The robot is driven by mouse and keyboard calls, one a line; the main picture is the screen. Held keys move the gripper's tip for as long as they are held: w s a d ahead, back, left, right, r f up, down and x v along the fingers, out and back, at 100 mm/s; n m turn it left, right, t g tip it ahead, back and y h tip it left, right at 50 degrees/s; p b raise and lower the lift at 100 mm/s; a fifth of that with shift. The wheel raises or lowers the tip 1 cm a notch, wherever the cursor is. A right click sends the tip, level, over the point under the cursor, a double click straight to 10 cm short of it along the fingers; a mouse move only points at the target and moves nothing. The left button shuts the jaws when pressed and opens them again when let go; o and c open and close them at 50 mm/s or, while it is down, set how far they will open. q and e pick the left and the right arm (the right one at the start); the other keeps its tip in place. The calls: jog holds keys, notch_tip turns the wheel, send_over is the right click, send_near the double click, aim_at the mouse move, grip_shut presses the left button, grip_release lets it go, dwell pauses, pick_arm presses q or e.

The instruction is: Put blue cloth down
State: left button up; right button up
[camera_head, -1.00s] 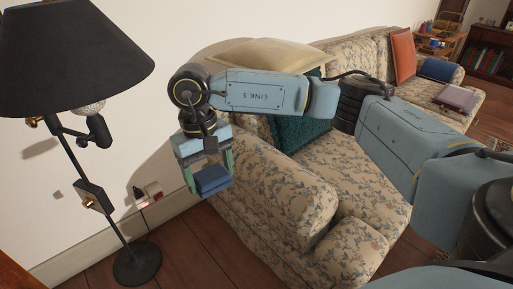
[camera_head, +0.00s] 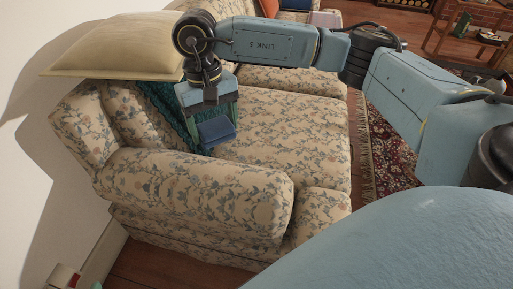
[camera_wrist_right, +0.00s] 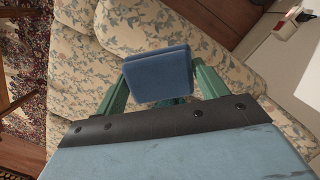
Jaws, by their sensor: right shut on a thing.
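The blue cloth (camera_head: 217,132) is a small folded block in my right gripper (camera_head: 212,128). The gripper is shut on it, and the cloth hangs over the near end of the flowered sofa (camera_head: 290,125), just past the armrest in the head view. In the right wrist view the cloth (camera_wrist_right: 158,75) sits between the two green fingers (camera_wrist_right: 160,88), with sofa fabric behind it. I cannot tell the exact height of the cloth above the sofa. My left gripper is not in view.
A beige cushion (camera_head: 120,60) lies across the sofa back. The armrest (camera_head: 195,195) stands in front. The seat to the right is clear. A patterned rug (camera_head: 390,150) lies beyond.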

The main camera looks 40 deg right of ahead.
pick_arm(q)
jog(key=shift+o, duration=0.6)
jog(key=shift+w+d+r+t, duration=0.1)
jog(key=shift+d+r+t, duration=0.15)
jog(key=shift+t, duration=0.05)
pick_arm(e)
jog(key=s+d+f+m+y, duration=0.1)
jog(key=s+d+f+m, duration=0.35)
jog(key=m, duration=0.75)
jog(key=m+t+b, duration=0.1)
jog(key=b, duration=0.2)
send_over(245, 181)
jog(key=f, duration=0.9)
jog(key=shift+w+d, duration=0.1)
jog(key=shift+d, duration=0.2)
jog(key=shift+f, duration=0.45)
notch_tip(245, 181, down, 3)
jog(key=shift+r+b, duration=0.1)
jog(key=shift+b, duration=0.55)
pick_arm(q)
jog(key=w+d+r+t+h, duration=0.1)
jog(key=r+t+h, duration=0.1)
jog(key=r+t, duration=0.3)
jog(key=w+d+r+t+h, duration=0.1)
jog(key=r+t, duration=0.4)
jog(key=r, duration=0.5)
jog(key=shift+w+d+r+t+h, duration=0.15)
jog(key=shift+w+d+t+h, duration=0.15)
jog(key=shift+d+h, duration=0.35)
